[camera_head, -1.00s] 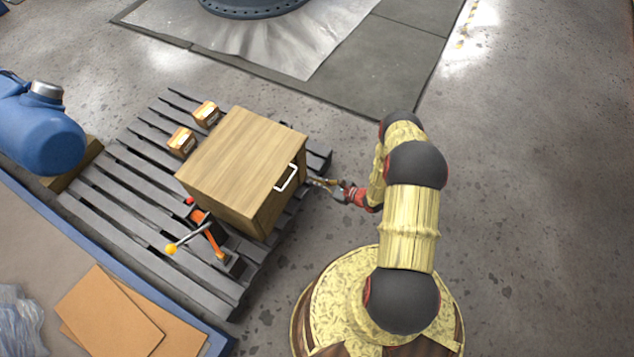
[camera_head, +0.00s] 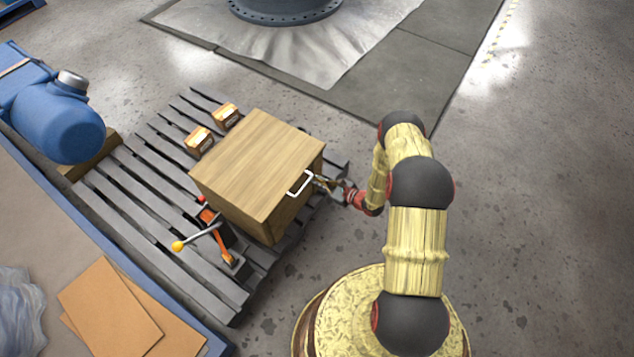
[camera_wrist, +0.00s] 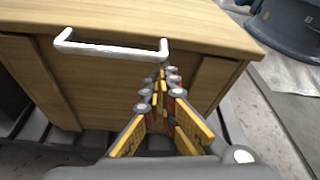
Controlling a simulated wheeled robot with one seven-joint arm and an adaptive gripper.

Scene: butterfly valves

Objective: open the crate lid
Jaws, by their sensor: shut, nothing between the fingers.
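The wooden crate (camera_head: 235,195) stands on a dark slatted pallet, and its flat lid (camera_head: 258,150) is closed. A white bar handle (camera_head: 300,184) sits at the lid's front edge; in the wrist view the handle (camera_wrist: 110,48) spans the upper left. My gripper (camera_head: 320,181) is at the crate's handle side, close to the right end of the handle. In the wrist view my gripper (camera_wrist: 162,75) has its fingers together with nothing between them, and the tips appear at the handle's right end. I cannot tell whether they touch it.
The pallet (camera_head: 130,205) carries two small boxes (camera_head: 199,141) behind the crate and an orange lever device (camera_head: 215,235) to its left. A blue tank (camera_head: 60,125) lies further left. Cardboard sheets (camera_head: 110,310) lie at the lower left. The floor (camera_head: 540,220) on the right is clear.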

